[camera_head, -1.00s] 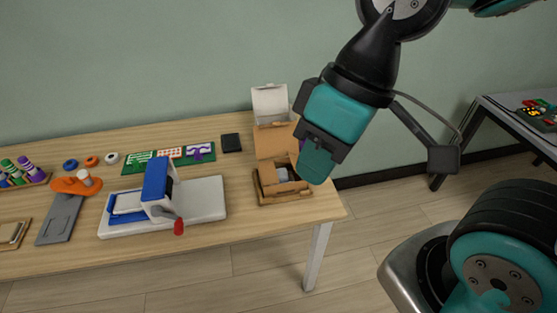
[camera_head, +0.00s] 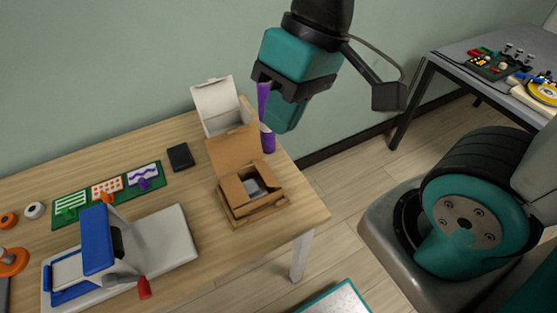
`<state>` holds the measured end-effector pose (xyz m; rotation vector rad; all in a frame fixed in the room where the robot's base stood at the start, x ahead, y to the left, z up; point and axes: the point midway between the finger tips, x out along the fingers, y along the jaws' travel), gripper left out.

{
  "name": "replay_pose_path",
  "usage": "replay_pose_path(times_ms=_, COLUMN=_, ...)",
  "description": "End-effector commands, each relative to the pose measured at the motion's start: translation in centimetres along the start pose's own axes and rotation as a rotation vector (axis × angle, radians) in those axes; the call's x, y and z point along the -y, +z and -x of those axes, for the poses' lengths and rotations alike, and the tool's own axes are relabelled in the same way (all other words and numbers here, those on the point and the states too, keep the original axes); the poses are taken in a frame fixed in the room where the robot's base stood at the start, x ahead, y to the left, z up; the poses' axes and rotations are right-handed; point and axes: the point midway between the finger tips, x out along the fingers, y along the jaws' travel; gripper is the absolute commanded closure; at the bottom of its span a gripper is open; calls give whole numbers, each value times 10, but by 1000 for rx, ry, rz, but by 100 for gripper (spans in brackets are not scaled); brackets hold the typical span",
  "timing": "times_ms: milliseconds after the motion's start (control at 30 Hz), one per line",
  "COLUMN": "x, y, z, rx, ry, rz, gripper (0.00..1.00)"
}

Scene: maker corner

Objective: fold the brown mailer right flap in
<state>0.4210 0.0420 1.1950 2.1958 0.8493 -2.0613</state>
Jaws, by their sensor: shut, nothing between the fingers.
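The brown mailer (camera_head: 235,150) stands near the right end of the table with its lid raised at the back. A grey item (camera_head: 254,187) shows inside its opening. A brown panel (camera_head: 268,175) borders the opening on the right; I cannot tell for sure whether this right flap is upright or leaning inward. My gripper (camera_head: 282,122) is shut and empty, pointing down. In the picture it is up and to the right of the mailer, apart from it. It partly covers a purple cylinder (camera_head: 268,142).
An open white box (camera_head: 216,103) stands behind the mailer. A black square item (camera_head: 181,157) and a blue and white press (camera_head: 125,250) with a red-tipped handle lie to the left. Beyond the table's right edge is open floor; another table (camera_head: 490,60) holds electronics.

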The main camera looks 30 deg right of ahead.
Motion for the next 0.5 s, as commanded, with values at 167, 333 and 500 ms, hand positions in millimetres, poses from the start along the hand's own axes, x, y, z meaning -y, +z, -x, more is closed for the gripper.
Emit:
replay_pose_path(times_ms=167, x=-78, y=-44, z=-60, rx=33, ry=-77, rz=-666, gripper=100)
replay_pose_path(times_ms=333, x=-166, y=-70, z=-106, rx=84, ry=-180, rz=-1337, gripper=100)
replay_pose_path(times_ms=500, x=-228, y=-75, z=-135, rx=143, ry=-264, rz=-1784, gripper=100)
